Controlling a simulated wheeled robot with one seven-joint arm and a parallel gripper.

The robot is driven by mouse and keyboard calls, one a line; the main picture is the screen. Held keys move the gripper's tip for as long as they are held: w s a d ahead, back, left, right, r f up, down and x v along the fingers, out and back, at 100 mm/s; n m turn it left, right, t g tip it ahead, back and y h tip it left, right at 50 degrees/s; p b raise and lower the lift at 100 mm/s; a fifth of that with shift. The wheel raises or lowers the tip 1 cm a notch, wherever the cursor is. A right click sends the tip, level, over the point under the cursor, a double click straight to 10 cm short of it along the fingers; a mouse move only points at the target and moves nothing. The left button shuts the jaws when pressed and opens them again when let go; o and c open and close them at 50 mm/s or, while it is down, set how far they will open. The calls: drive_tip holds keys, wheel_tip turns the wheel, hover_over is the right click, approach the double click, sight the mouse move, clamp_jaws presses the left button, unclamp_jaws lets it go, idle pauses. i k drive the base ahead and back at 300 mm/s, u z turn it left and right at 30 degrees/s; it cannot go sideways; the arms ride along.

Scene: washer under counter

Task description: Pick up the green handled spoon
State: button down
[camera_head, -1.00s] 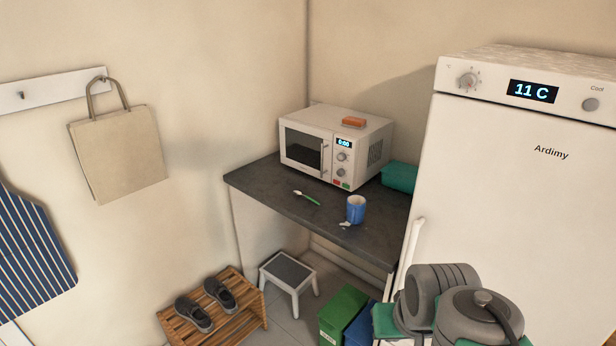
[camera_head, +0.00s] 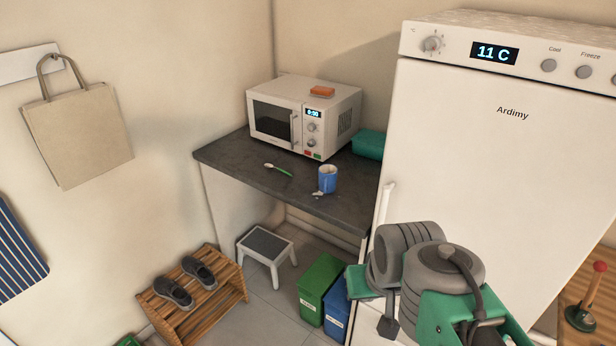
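The green handled spoon (camera_head: 279,170) lies on the dark counter (camera_head: 230,158), in front of the microwave. Its pale bowl points left and its green handle points right. A blue mug (camera_head: 328,180) stands to the right of the spoon, apart from it. My arm shows at the lower right, in front of the fridge, well away from the spoon. My gripper's fingers cannot be made out.
The microwave (camera_head: 302,117) bears an orange sponge (camera_head: 322,91), with a teal box (camera_head: 368,145) beside it. The fridge (camera_head: 480,160) stands right of the counter. Below are a white stool (camera_head: 267,245), green (camera_head: 319,284) and blue bins (camera_head: 337,308), and a shoe rack (camera_head: 200,300).

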sight(268, 166)
drive_tip(key=u, duration=0.65)
drive_tip(key=i, duration=1.95)
drive_tip(key=u, duration=0.35)
